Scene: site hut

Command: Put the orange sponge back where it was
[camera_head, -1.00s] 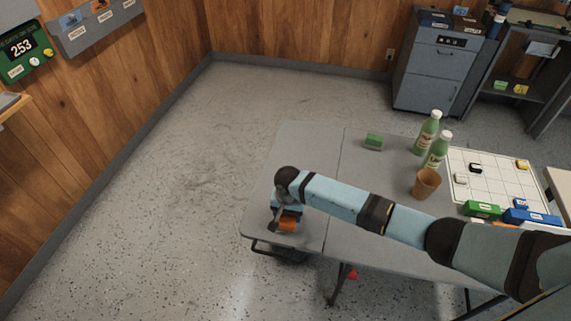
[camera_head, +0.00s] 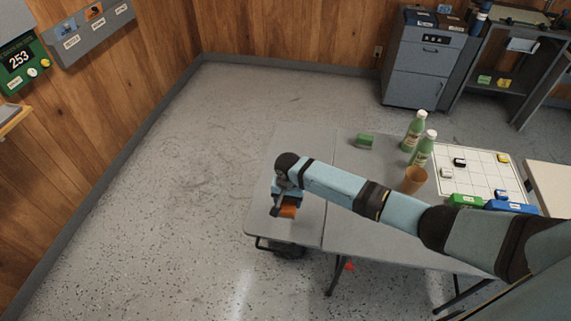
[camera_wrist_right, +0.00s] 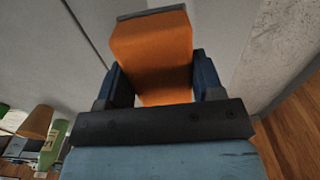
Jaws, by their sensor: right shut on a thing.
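The orange sponge (camera_head: 288,211) is between the fingers of my right gripper (camera_head: 285,207) at the left end of the grey folding table (camera_head: 300,226). In the right wrist view the sponge (camera_wrist_right: 152,57) fills the space between the two dark blue fingers of the gripper (camera_wrist_right: 153,82), which is shut on it. A dark grey layer shows along its far edge. Whether the sponge touches the tabletop, I cannot tell. My left gripper is not in view.
A green sponge-like block (camera_head: 365,140) lies near the table's back edge. Two green bottles (camera_head: 414,131) and a brown cup (camera_head: 414,180) stand beside a white gridded board (camera_head: 474,172) with small blocks. The table's left end is otherwise clear.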

